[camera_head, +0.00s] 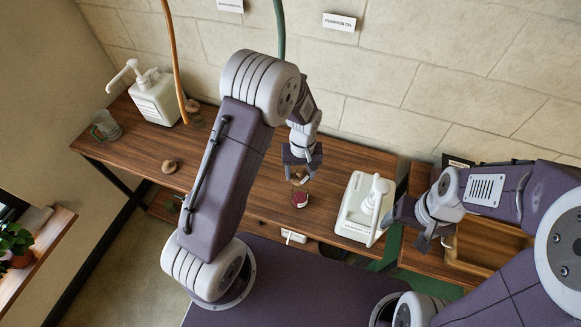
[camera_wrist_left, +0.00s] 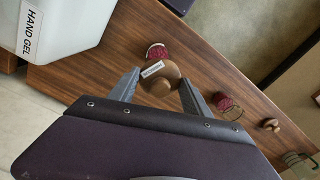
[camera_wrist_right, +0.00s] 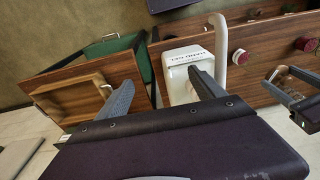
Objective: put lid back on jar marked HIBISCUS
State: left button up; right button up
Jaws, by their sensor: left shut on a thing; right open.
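My left gripper (camera_head: 301,172) is shut on a brown wooden lid with a round knob (camera_wrist_left: 160,80). In the head view the lid is just above a small dark red jar (camera_head: 300,199) on the wooden table. That jar also shows in the left wrist view (camera_wrist_left: 156,51), partly hidden by the lid. My right gripper (camera_head: 424,238) is open and empty beside the white HAND GEL pump container (camera_head: 361,209).
A second red jar (camera_wrist_left: 227,101) and a loose brown lid (camera_head: 169,167) are farther along the table. A glass mug (camera_head: 105,126) and another white pump container (camera_head: 156,97) stand at the left end. A wooden tray (camera_wrist_right: 78,98) lies right of the hand gel.

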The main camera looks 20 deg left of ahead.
aim_at(301, 183)
pick_arm(q)
jog(key=shift+w+d, duration=0.3)
jog(key=shift+d, duration=0.15)
jog(key=shift+s+a+f+b, duration=0.25)
jog(key=shift+s+a+b, duration=0.05)
jog(key=shift+b, duration=0.1)
jog(key=shift+s+a+f, duration=0.1)
jog(key=shift+a+f, duration=0.05)
jog(key=shift+f, duration=0.15)
jog(key=f+b, duration=0.4)
jog(key=shift+w+d, duration=0.2)
jog(key=shift+d, duration=0.05)
jog(key=shift+s+a+f+b, duration=0.15)
jog(key=shift+f+b, duration=0.2)
jog(key=shift+f, duration=0.3)
pick_arm(e)
notch_tip(301, 183, down, 5)
jog(key=shift+f, duration=0.1)
jog(key=shift+w+d, duration=0.1)
jog(key=shift+d, duration=0.05)
pick_arm(q)
jog(key=shift+r, duration=0.1)
pick_arm(e)
jog(key=shift+r, duration=0.3)
pick_arm(q)
jog(key=shift+f, duration=0.2)
